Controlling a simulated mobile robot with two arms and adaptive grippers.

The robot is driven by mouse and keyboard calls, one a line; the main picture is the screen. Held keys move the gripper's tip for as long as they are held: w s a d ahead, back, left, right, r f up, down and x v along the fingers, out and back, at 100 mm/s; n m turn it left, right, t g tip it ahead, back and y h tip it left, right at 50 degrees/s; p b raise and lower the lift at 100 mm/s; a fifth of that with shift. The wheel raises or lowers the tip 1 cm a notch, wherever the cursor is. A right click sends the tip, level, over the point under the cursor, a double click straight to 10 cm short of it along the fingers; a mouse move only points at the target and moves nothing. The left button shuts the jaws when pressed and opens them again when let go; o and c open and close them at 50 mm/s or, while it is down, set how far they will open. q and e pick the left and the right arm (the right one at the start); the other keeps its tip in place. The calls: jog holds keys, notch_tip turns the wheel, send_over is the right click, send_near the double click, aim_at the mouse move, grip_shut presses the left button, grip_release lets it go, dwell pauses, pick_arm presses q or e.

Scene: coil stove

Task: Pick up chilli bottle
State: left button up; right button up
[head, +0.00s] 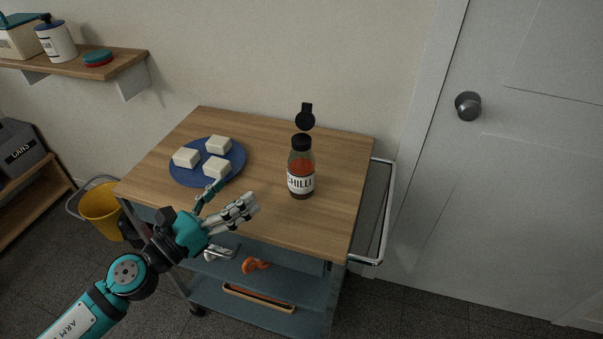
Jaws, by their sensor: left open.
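The chilli bottle (301,171) stands upright on the wooden top of a cart (332,215), right of its middle. It is clear with orange-red contents, a black cap and a white label reading CHILLI. My left gripper (231,202) is open and empty, over the front edge of the cart top, left of the bottle and apart from it. Its fingers point to the upper right. My right gripper is not in view.
A blue plate (238,165) with white blocks (218,145) lies left of the bottle, close to my left gripper. A black object (305,117) is behind the bottle. A metal handle (386,215) runs along the cart's right side. The top right of the bottle is clear.

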aim_at(291, 169)
pick_arm(q)
jog(key=m, duration=0.1)
jog(key=f+m+g, duration=0.1)
jog(key=m+g, duration=0.1)
jog(key=shift+s+d+f+m+h, duration=0.15)
jog(key=shift+d+f+m+h, duration=0.1)
jog(key=shift+d+m+h, duration=0.15)
jog(key=p+x, duration=0.2)
jog(key=x, duration=0.2)
jog(key=shift+d+r+p, duration=0.15)
jog(key=shift+r+p, duration=0.15)
jog(key=shift+p, duration=0.1)
jog(key=x, duration=0.2)
jog(key=p+x, duration=0.1)
jog(key=x, duration=0.3)
jog(key=shift+w+d+f+p, duration=0.25)
jog(key=shift+d+f+p, duration=0.05)
jog(key=shift+f, duration=0.05)
jog(key=p+x, duration=0.1)
jog(key=x, duration=0.4)
jog(key=shift+d+r, duration=0.1)
jog(key=shift+d, duration=0.1)
jog(key=shift+w+d, duration=0.35)
jog(key=shift+a, duration=0.1)
jog(key=shift+c, duration=0.9)
jog(key=c, duration=1.4)
jog(key=shift+c, duration=0.2)
